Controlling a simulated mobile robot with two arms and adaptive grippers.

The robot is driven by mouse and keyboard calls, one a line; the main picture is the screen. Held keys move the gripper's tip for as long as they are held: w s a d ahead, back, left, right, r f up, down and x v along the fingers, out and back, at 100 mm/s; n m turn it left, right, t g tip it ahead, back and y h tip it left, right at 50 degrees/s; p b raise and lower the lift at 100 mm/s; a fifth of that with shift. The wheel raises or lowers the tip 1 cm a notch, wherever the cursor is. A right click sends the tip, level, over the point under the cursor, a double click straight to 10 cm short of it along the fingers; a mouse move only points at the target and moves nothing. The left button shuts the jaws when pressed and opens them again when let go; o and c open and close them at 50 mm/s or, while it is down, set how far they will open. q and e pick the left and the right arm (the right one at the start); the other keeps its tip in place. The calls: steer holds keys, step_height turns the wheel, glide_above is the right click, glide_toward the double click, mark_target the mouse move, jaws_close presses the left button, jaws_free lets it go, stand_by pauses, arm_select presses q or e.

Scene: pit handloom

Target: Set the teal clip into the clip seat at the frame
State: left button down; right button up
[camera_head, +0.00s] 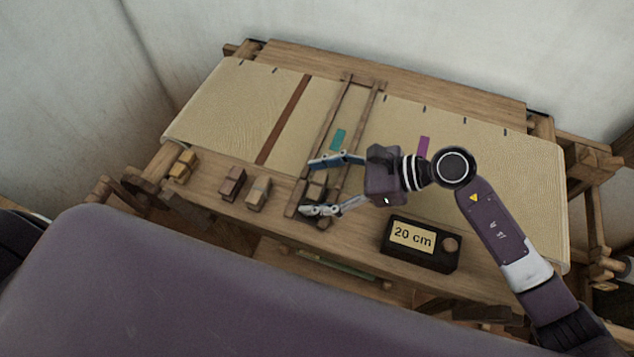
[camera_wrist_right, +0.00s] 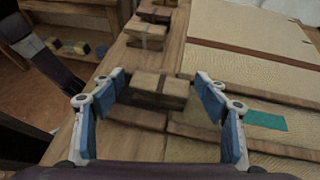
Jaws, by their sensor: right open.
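A flat teal piece (camera_head: 338,139) lies on the pale cloth between the two long bars of the wooden frame (camera_head: 345,110). It also shows in the right wrist view (camera_wrist_right: 265,121), right of the fingers. I cannot tell if it is the clip or a mark. My right gripper (camera_head: 318,186) is open over the frame's near end, with blue-lined fingers apart. A small brown block (camera_wrist_right: 157,90) sits between or just below the fingers; contact is not clear. It also shows in the head view (camera_head: 317,188). No seat is clearly distinguishable. My left gripper is out of view.
Small wooden blocks stand on the front beam left of the frame: a banded one (camera_head: 258,193), a dark one (camera_head: 232,183) and a yellowish one (camera_head: 183,166). A black "20 cm" box (camera_head: 419,244) stands to the right. A purple patch (camera_head: 423,147) lies behind my gripper.

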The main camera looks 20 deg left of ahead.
steer(key=shift+d+r, duration=0.1)
steer(key=shift+r, duration=0.1)
steer(key=b+v, duration=0.2)
steer(key=v, duration=0.8)
steer(key=shift+w+d, duration=0.1)
steer(key=shift+d, duration=0.3)
steer(key=shift+d+r, duration=0.35)
steer(key=shift+d, duration=0.1)
